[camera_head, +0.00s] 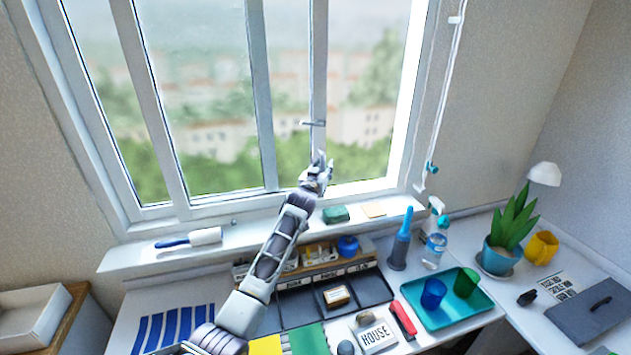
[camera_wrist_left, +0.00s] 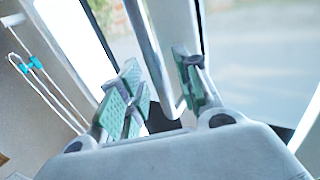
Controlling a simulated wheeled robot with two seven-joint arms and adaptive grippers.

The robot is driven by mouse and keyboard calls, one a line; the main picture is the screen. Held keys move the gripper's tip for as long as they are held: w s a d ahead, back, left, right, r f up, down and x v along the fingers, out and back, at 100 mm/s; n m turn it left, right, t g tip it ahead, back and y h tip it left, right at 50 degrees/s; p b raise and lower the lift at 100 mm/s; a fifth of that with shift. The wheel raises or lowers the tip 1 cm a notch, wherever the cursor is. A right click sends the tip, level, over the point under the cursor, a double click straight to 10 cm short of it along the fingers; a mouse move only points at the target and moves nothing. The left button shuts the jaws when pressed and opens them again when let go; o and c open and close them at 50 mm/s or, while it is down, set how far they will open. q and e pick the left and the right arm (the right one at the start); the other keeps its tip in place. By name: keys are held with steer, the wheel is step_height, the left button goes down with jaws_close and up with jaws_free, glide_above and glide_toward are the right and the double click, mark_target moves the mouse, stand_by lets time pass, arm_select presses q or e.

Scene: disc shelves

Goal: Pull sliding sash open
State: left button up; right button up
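The window's sliding sash has a pale upright stile (camera_head: 318,75) right of the middle in the head view. A small grey handle (camera_head: 313,123) sticks out from it. My left gripper (camera_head: 319,170) is just below the handle, in front of the stile. In the left wrist view my left gripper (camera_wrist_left: 160,92) is open, its green-padded fingers apart. A thin pale bent bar, seemingly the handle (camera_wrist_left: 155,60), reaches between the fingers, closer to the right one. I cannot tell if it touches. My right gripper is not in view.
The sill (camera_head: 260,235) holds a brush (camera_head: 190,239) and a green sponge (camera_head: 335,214). Below, the desk carries a teal tray (camera_head: 462,318) with cups, a spray bottle (camera_head: 435,245) and a dark organiser. A blind cord (camera_head: 443,95) hangs right of the window.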

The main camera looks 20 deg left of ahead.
arm_select(q)
steer(key=s, duration=1.1)
steer(key=shift+s, duration=0.25)
stand_by(0.8)
